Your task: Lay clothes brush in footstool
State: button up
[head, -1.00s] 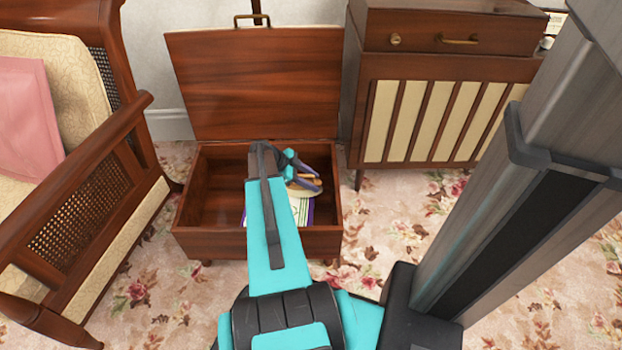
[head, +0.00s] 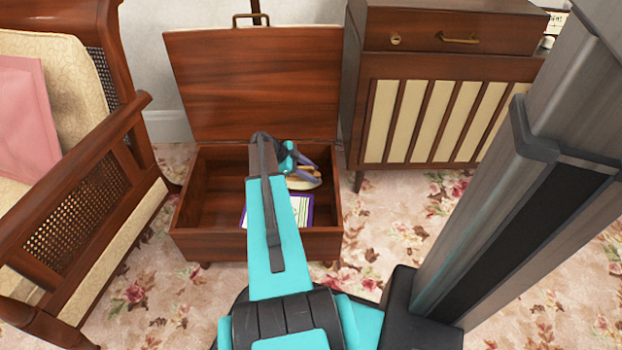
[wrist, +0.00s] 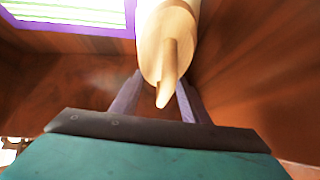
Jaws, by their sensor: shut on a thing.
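The footstool (head: 190,246) is a reddish-brown wooden box with its lid (head: 250,85) raised and leaning back. My gripper (head: 308,172) is over the right part of its open inside, partly hidden by my arm. The clothes brush (head: 305,183) shows as a pale wooden piece at the fingers. In the wrist view the pale brush (wrist: 172,45) lies between the two purple fingers, its narrow tip toward the palm, and the gripper is shut on it. Brown wooden walls surround it there. I cannot tell whether the brush touches the floor of the footstool.
A purple-edged white booklet (head: 258,212) lies inside the footstool, partly behind my arm. A wooden armchair (head: 75,215) stands close on the left. A cabinet (head: 425,120) stands on the right. The left part of the footstool's inside looks empty.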

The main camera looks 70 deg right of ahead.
jog(key=shift+d+f+b, duration=0.2)
jog(key=shift+f+b, duration=0.7)
jog(key=shift+f, duration=0.9)
jog(key=shift+f, duration=0.1)
jog(key=o, duration=1.3)
jog(key=shift+c, duration=0.2)
jog(key=shift+w+a+r, duration=0.1)
jog(key=shift+w+r, duration=0.25)
jog(key=shift+r, duration=0.15)
jog(key=p+v, duration=0.4)
jog(key=v, duration=0.7)
jog(key=shift+w, duration=0.1)
jog(key=shift+p, duration=0.3)
